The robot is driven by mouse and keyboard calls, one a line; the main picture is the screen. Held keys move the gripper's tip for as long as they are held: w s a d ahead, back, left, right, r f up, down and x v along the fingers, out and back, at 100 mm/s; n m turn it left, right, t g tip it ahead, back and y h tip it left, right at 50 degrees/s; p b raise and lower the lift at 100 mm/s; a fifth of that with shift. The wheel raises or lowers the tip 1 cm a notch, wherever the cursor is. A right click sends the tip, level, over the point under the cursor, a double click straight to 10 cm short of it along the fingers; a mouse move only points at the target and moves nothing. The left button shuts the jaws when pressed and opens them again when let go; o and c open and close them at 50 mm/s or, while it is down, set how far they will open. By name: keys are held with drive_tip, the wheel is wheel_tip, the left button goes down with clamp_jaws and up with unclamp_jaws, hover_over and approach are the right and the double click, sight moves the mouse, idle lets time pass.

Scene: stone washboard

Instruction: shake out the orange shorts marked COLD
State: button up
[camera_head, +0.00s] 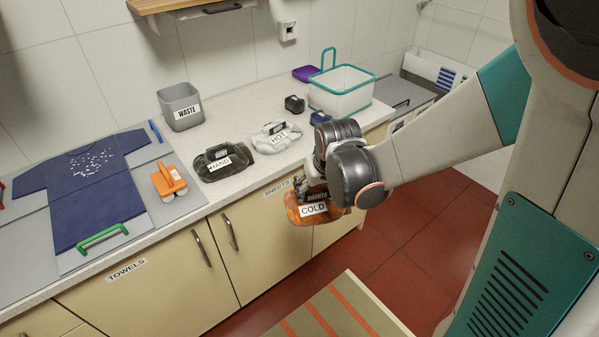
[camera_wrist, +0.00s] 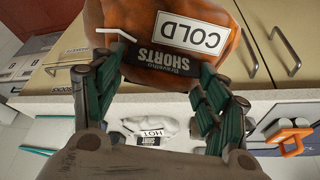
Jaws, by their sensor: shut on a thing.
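The orange shorts (camera_head: 303,211) are a bundled garment with a white COLD label and a black shorts tag. My gripper (camera_head: 306,186) is shut on them and holds them in front of the counter's front edge, over the floor. In the wrist view the orange shorts (camera_wrist: 165,40) fill the top middle, with the COLD label upside down. The green fingers of my gripper (camera_wrist: 160,85) stand on both sides of the black tag. The rest of the hold is hidden.
A striped mat (camera_head: 340,310) lies below.

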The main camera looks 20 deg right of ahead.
sight(317, 200)
wheel_tip(317, 200, down, 7)
drive_tip(key=shift+w+r, duration=0.1)
wheel_tip(317, 200, up, 15)
drive_tip(key=shift+r, duration=0.1)
wheel_tip(317, 200, down, 15)
drive_tip(key=shift+f, duration=0.15)
idle(0.4)
wheel_tip(317, 200, up, 20)
drive_tip(key=shift+f, duration=10)
drive_tip(key=shift+r, duration=0.2)
